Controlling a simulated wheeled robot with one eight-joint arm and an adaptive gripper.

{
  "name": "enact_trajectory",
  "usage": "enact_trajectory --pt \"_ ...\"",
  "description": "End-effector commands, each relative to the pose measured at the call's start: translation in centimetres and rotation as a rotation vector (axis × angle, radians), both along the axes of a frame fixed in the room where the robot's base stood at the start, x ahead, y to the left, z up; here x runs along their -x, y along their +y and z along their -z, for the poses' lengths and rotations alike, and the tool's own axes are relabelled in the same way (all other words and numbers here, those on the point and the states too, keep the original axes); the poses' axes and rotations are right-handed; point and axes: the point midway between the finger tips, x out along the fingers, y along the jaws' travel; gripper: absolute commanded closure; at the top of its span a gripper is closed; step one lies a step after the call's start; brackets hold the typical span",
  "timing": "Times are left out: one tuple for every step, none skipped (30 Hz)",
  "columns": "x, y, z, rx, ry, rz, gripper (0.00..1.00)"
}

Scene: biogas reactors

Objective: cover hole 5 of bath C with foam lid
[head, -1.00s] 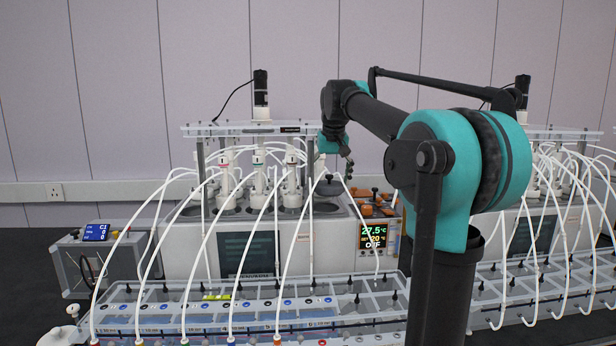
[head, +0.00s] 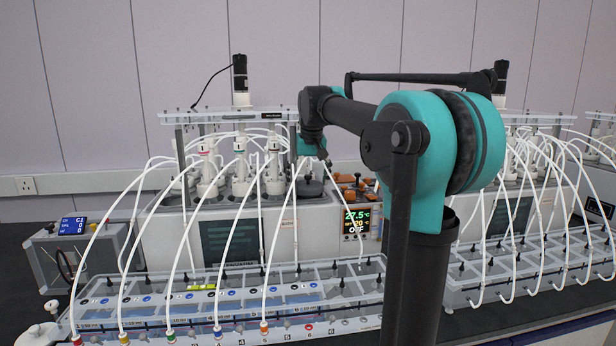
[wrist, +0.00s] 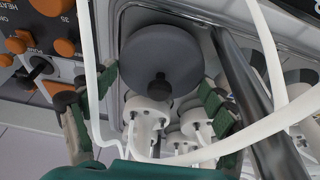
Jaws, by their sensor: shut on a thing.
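The foam lid is a dark grey disc with a black knob; it shows large in the wrist view (wrist: 160,55) and small at the right end of the bath in the head view (head: 310,188). My gripper (wrist: 160,100) has a green-padded finger on each side of the disc and is shut on it. In the head view my gripper (head: 325,160) is just above the lid, partly hidden by my arm. The bath (head: 160,240) is a white box with a dark front panel. I cannot tell whether the lid touches its top, or read hole numbers.
White-capped reactors (wrist: 145,112) stand close beside the lid. White tubes (wrist: 265,50) arch near both fingers. A metal post (wrist: 240,70) rises right of the lid. Orange-knobbed equipment (head: 352,190) adjoins the bath. A clear tray unit (head: 330,285) fills the front.

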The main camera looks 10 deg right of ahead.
Motion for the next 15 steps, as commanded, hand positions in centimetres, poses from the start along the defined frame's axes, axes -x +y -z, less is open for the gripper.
enact_trajectory --pt "0.0 0.0 0.17 0.0 0.0 0.0 0.42" --pt "0.01 0.0 0.24 0.0 0.0 0.0 0.42" --pt "0.0 0.0 0.33 0.0 0.0 0.0 0.42" --pt "0.01 0.0 0.37 0.0 0.0 0.0 0.42" --pt "0.01 0.0 0.41 0.0 0.0 0.0 0.42" --pt "0.01 0.0 0.44 0.0 0.0 0.0 0.42" --pt "0.0 0.0 0.46 0.0 0.0 0.0 0.42" --pt "0.01 0.0 0.47 0.0 0.0 0.0 0.42" --pt "0.01 0.0 0.48 0.0 0.0 0.0 0.42" --pt "0.01 0.0 0.48 0.0 0.0 0.0 0.42" --pt "0.01 0.0 0.48 0.0 0.0 0.0 0.42" --pt "0.01 0.0 0.48 0.0 0.0 0.0 0.42" --pt "0.0 0.0 0.48 0.0 0.0 0.0 0.42" --pt "0.0 0.0 0.48 0.0 0.0 0.0 0.42" --pt "0.0 0.0 0.48 0.0 0.0 0.0 0.14"
